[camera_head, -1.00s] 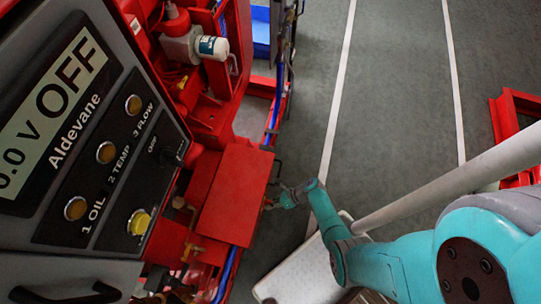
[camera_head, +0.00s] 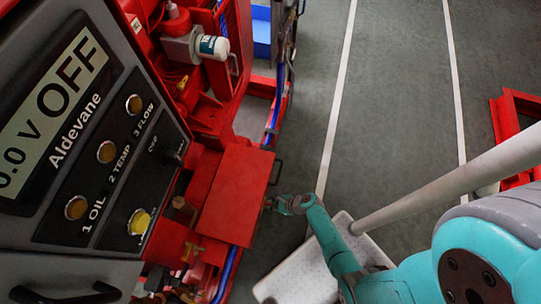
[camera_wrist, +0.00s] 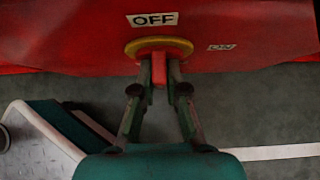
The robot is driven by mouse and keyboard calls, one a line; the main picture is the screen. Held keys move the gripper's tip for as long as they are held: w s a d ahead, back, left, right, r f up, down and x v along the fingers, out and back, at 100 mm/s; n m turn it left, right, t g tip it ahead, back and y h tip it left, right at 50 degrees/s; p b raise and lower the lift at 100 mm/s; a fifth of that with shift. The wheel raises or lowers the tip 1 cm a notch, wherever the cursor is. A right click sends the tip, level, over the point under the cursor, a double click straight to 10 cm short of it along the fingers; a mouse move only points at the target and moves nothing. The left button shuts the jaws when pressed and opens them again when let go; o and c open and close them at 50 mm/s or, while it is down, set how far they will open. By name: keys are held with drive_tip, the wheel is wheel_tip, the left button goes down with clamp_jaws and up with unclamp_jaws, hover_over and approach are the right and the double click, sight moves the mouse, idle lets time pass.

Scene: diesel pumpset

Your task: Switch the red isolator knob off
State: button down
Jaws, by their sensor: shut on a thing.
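The red isolator knob (camera_wrist: 159,68) sits in a yellow ring (camera_wrist: 133,48) on a red panel in the wrist view. Its grip stands about upright in the picture, in line with the OFF label (camera_wrist: 152,20) above it. A smaller ON label (camera_wrist: 222,47) lies to the right. My gripper (camera_wrist: 159,72) is shut on the knob, one finger on each side. In the head view my gripper (camera_head: 268,203) is at the right side of the red box (camera_head: 236,195); the knob itself is too small to make out there.
A grey control panel (camera_head: 105,205) with an OFF display and several buttons stands at the left. A light footplate (camera_head: 300,280) lies below my arm. Open grey floor (camera_head: 395,100) with white lines is to the right, with a red frame (camera_head: 505,120) beyond.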

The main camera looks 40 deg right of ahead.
drive_tip(key=c, duration=1.2)
unclamp_jaws()
drive_tip(key=v, duration=1.2)
